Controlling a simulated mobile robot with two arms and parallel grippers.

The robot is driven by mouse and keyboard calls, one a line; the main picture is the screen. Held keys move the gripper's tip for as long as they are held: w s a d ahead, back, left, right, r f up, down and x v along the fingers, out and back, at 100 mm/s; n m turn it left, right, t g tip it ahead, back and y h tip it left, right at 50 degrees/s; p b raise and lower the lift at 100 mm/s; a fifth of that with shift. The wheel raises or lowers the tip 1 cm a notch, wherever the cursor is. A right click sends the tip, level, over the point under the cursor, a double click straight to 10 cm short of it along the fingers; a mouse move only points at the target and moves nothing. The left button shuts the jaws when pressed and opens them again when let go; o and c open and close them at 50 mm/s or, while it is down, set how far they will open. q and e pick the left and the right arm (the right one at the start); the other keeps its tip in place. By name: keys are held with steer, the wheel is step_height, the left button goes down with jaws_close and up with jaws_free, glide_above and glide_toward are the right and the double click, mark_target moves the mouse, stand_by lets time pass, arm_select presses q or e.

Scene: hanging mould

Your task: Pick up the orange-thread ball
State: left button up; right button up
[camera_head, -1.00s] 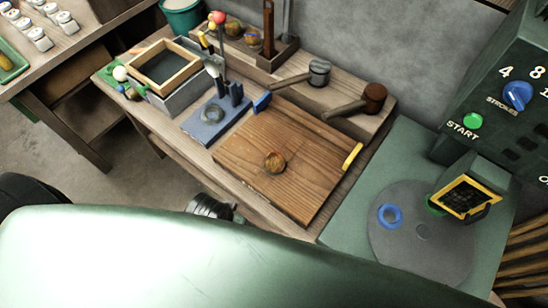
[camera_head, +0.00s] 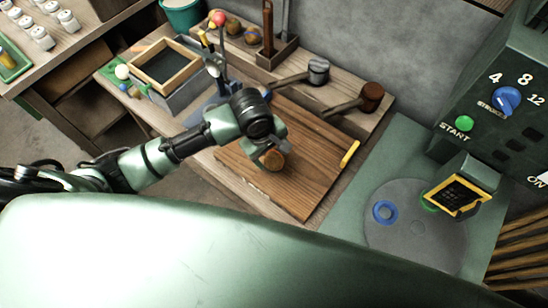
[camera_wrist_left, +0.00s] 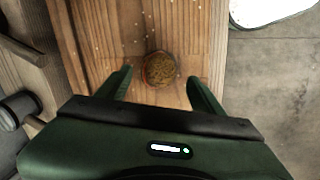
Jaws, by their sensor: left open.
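A brown, rough ball (camera_head: 273,160) with an orange tint sits on the wooden board (camera_head: 310,185). In the left wrist view the ball (camera_wrist_left: 159,69) lies between the lines of the two fingers, with a thin reddish-orange line at its left edge. My left gripper (camera_head: 266,150) is open and close above the ball, partly covering it in the head view. In the wrist view the fingers (camera_wrist_left: 159,80) stand apart on either side with gaps to the ball. My right gripper is not in view.
Several similar balls (camera_head: 251,34) sit in a wooden tray at the back. Two mallets (camera_head: 318,70) lie behind the board. A yellow piece (camera_head: 349,153) lies at its right edge. A green machine (camera_head: 480,130) with a round plate stands at the right.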

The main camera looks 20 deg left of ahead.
mark_target(272, 157)
arm_select(q)
steer(key=shift+w+a, duration=0.15)
steer(key=shift+a, duration=0.05)
steer(key=shift+f+n, duration=0.3)
steer(key=shift+f, duration=0.05)
steer(key=x, duration=0.6)
steer(key=shift+w+a+f+p, duration=0.3)
steer(key=shift+w+f+p, duration=0.1)
steer(key=shift+w, duration=0.1)
steer(key=shift+r, duration=0.1)
steer(key=c, duration=1.2)
